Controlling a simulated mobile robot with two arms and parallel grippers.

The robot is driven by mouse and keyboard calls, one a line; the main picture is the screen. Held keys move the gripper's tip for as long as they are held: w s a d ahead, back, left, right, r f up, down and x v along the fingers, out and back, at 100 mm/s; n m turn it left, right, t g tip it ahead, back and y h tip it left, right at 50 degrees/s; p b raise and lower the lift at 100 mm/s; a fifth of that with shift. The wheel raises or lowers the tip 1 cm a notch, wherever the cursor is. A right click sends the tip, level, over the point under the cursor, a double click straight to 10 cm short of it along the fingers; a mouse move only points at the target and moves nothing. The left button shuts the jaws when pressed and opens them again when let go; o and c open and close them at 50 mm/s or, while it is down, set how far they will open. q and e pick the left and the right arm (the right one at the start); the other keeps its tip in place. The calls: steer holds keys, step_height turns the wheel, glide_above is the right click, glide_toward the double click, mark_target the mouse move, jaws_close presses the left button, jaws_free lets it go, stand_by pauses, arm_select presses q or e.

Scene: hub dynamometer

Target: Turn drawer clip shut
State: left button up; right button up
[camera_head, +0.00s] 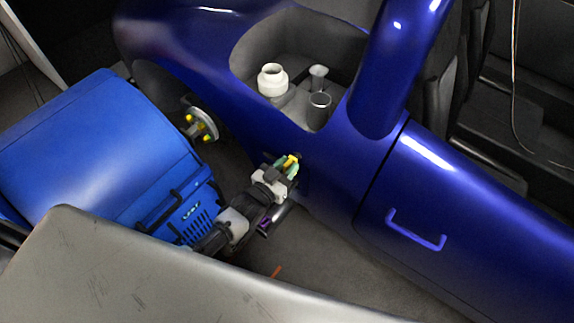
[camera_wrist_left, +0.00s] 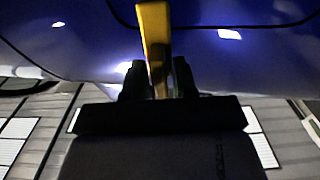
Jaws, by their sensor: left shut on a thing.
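A yellow clip (camera_head: 292,160) shows small at the lower side of the blue car body. My left gripper (camera_head: 286,166) reaches it from the lower left and is shut on it. In the left wrist view the yellow clip (camera_wrist_left: 154,35) stands nearly upright, leaning slightly, between the dark fingers of my left gripper (camera_wrist_left: 156,78). Its upper end lies in front of the blue body panel. Its lower end is hidden between the fingers. I cannot make out a drawer edge for certain. My right gripper is not in view.
The blue car body (camera_head: 335,185) rises right behind my left gripper. A blue machine (camera_head: 95,150) with black handles stands at the left, near a wheel hub (camera_head: 203,124). A white container (camera_head: 272,80) and grey cups sit in the engine bay. A grey panel fills the lower left.

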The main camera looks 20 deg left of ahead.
arm_select(q)
steer(key=shift+f, duration=0.1)
stand_by(0.3)
steer(key=o, duration=0.7)
steer(key=shift+s, duration=0.1)
steer(key=shift+s+a, duration=0.15)
steer(key=shift+s, duration=0.15)
steer(key=p+v, duration=0.1)
steer(key=v, duration=0.9)
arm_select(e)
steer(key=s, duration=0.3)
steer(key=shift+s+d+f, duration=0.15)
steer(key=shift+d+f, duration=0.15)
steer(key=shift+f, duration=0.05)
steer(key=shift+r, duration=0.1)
